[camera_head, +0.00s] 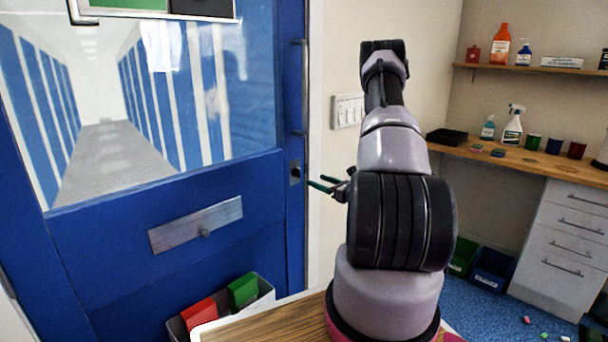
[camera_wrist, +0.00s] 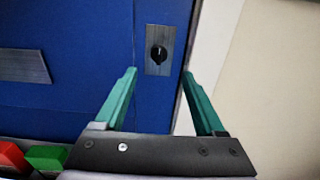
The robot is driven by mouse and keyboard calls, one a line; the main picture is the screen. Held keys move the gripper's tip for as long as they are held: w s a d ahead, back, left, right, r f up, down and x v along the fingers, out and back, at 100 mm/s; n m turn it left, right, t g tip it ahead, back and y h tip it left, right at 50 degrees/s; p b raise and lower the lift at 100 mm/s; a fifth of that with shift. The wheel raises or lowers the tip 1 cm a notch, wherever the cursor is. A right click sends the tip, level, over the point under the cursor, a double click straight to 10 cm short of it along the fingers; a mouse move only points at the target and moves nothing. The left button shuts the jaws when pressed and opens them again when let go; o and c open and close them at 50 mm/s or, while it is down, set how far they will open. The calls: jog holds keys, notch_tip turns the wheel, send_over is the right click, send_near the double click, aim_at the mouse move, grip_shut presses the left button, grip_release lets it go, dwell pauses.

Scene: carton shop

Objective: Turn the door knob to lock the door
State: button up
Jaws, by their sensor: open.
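The blue door (camera_head: 130,262) fills the left of the head view and has a window in its upper part. The door knob (camera_head: 295,172) is small and dark on a metal plate near the door's right edge. In the wrist view the knob (camera_wrist: 158,53) is black with a light mark, pointing roughly upright, on its grey plate (camera_wrist: 158,68). My gripper (camera_head: 322,184) has green fingers and is open and empty. It is a little to the right of the knob in the head view. In the wrist view the knob shows beyond and between the fingertips (camera_wrist: 160,74), apart from them.
A vertical handle (camera_head: 300,88) runs above the knob. A metal plate (camera_head: 197,225) is on the lower door. A grey bin with red and green items (camera_head: 222,309) stands below. Light switches (camera_head: 348,110) are on the wall. A counter (camera_head: 545,162) with bottles is at right.

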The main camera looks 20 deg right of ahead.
aim_at(298, 173)
jog(key=x, duration=0.9)
grip_shut()
